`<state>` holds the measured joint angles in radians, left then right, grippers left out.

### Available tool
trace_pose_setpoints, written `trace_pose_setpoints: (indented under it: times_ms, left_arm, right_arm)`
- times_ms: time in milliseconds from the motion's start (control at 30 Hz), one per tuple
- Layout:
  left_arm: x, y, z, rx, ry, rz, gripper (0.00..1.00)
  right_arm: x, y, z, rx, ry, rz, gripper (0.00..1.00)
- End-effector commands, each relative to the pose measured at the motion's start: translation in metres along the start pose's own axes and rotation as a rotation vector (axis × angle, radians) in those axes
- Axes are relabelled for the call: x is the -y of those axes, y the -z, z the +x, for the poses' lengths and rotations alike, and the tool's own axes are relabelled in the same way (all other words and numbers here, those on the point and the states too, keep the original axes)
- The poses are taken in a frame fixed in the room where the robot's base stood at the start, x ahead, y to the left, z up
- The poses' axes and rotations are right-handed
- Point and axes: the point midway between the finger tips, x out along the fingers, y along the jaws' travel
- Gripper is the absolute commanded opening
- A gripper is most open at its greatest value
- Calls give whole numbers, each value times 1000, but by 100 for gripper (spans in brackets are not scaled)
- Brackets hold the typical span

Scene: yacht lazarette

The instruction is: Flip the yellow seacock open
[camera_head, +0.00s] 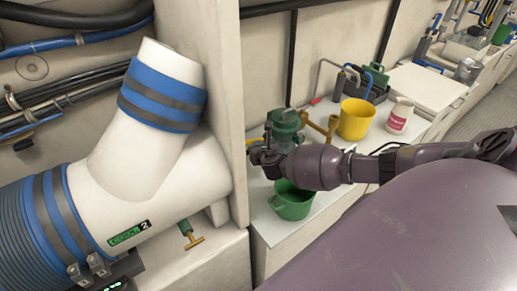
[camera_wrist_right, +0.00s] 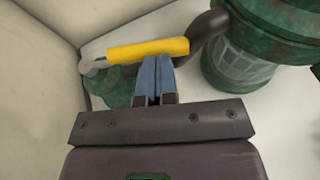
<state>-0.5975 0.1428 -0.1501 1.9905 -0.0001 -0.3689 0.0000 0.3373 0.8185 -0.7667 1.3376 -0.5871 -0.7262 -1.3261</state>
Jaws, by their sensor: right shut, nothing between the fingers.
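The yellow seacock lever (camera_wrist_right: 148,48) lies crosswise in the right wrist view, over a green, corroded valve body (camera_wrist_right: 118,88). Its left end meets a pale metal stem. My right gripper (camera_wrist_right: 155,72) is shut and empty, its blue-grey fingertips at the lever's near edge, right of its middle. I cannot tell whether they touch it. In the head view my right gripper (camera_head: 260,157) is by the wall corner, in front of the green strainer (camera_head: 286,122); the lever is mostly hidden there. My left gripper is not in view.
A dark curved pipe (camera_wrist_right: 208,35) joins the valve to the strainer. A green bucket (camera_head: 292,202), a yellow bucket (camera_head: 356,118) and a white container (camera_head: 399,115) stand on the counter. A white wall post stands left of my gripper, beside a large white duct (camera_head: 150,140).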

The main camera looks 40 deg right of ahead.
Motion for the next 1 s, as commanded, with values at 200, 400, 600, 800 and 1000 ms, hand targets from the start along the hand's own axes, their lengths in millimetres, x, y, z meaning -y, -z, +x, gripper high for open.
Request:
trace_pose_setpoints:
  times_ms: [200,400,600,800,1000]
  left_arm:
    - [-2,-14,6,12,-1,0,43]
    - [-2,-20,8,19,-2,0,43]
    - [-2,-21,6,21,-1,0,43]
    - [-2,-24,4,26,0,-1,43]
    - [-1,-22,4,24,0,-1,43]
  right_arm:
    - [6,-2,14,0,-131,-55,0]
    - [7,-10,27,-2,-194,-77,0]
    - [8,-13,31,0,-192,-76,0]
    - [8,-14,31,1,-191,-75,0]
    - [8,-15,31,2,-191,-75,0]
